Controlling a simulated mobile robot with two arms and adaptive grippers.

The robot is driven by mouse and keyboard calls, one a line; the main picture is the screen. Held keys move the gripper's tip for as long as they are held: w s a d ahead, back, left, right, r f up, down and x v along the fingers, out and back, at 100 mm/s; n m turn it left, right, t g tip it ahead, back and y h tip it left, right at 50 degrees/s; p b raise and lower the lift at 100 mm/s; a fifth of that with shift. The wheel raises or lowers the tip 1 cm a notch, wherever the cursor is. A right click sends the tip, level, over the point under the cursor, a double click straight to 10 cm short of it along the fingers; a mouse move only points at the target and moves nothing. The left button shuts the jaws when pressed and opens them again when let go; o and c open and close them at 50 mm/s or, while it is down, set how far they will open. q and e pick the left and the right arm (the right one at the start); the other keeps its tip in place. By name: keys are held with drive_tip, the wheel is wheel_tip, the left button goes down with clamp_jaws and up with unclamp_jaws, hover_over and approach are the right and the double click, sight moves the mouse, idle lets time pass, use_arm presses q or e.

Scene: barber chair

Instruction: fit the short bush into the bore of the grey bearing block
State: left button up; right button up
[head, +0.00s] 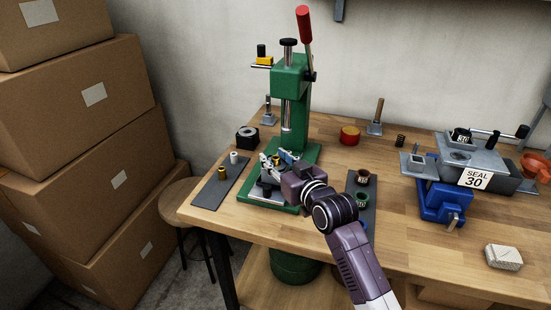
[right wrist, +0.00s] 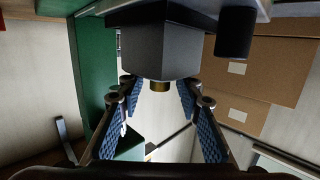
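A dark grey block (head: 268,189) sits on the base of the green press, below my right gripper (head: 278,160). In the right wrist view a grey block (right wrist: 160,45) fills the upper middle, and a small brass-coloured round piece (right wrist: 160,85) shows at its edge. My right gripper (right wrist: 158,92) is open, its blue-padded fingers on either side of that brass piece with gaps. I cannot tell whether the piece is in a bore. A brass bush (head: 221,172) and a white bush (head: 234,157) stand on the left dark mat. My left gripper is not in view.
The green press (head: 290,80) has a red-handled lever (head: 304,25). A blue vise (head: 440,203) and a grey fixture labelled SEAL 30 (head: 505,180) stand at the right. A red-brown cup (head: 363,176) and a green cup (head: 362,199) stand on the right mat. Wood is clear around (head: 410,235).

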drive_tip(key=shift+r, duration=0.2)
drive_tip(key=shift+s+d, duration=0.2)
drive_tip(key=shift+s, duration=0.15)
drive_tip(key=v, duration=1.1)
drive_tip(key=shift+b, duration=0.35)
drive_tip(key=shift+s+f, duration=0.1)
drive_tip(key=shift+s, duration=0.05)
